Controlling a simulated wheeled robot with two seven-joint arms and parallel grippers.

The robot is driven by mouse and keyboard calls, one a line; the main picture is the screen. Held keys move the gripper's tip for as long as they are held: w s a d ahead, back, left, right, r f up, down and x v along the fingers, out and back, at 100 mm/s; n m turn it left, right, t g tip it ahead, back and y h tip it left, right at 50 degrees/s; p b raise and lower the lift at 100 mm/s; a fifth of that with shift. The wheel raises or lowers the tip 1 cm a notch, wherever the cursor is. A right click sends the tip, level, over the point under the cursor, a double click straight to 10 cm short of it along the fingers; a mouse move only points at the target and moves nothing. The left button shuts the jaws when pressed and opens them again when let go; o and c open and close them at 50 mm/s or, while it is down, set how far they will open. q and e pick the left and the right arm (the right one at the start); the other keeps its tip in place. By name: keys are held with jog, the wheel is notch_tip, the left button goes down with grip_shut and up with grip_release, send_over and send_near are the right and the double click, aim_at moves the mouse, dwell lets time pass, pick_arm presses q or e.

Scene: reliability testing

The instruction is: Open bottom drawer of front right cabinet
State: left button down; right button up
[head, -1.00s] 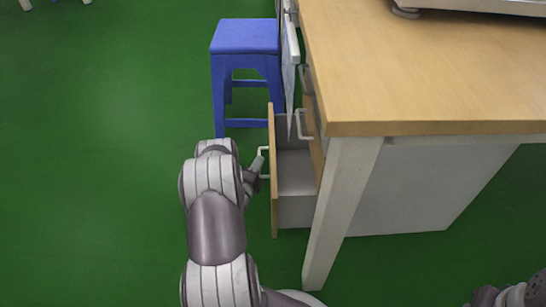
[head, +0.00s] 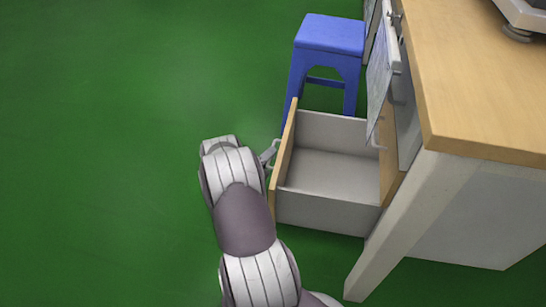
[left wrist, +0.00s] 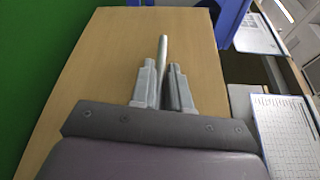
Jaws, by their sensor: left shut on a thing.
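The bottom drawer (head: 330,175) of the cabinet under the wooden worktop stands pulled far out, and its grey interior looks empty. Its wooden front panel (head: 285,155) faces left in the head view. In the left wrist view the same wooden front (left wrist: 105,65) fills the middle. My left gripper (head: 270,153) is at the outer side of this front, shut on the light bar handle (left wrist: 162,55), which shows between the two fingers in the left wrist view. My right gripper is not in view.
A blue stool (head: 328,50) stands just behind the open drawer. The wooden worktop (head: 490,80) and its pale leg (head: 405,225) are at the right. Green floor (head: 100,150) is clear on the left.

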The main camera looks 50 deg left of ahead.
pick_arm(q)
jog(key=shift+f, duration=0.1)
jog(key=c, duration=1.2)
grip_release()
jog(key=p+v, duration=0.6)
jog(key=v, duration=0.6)
jog(key=shift+s+d, duration=0.15)
jog(key=shift+s, duration=0.2)
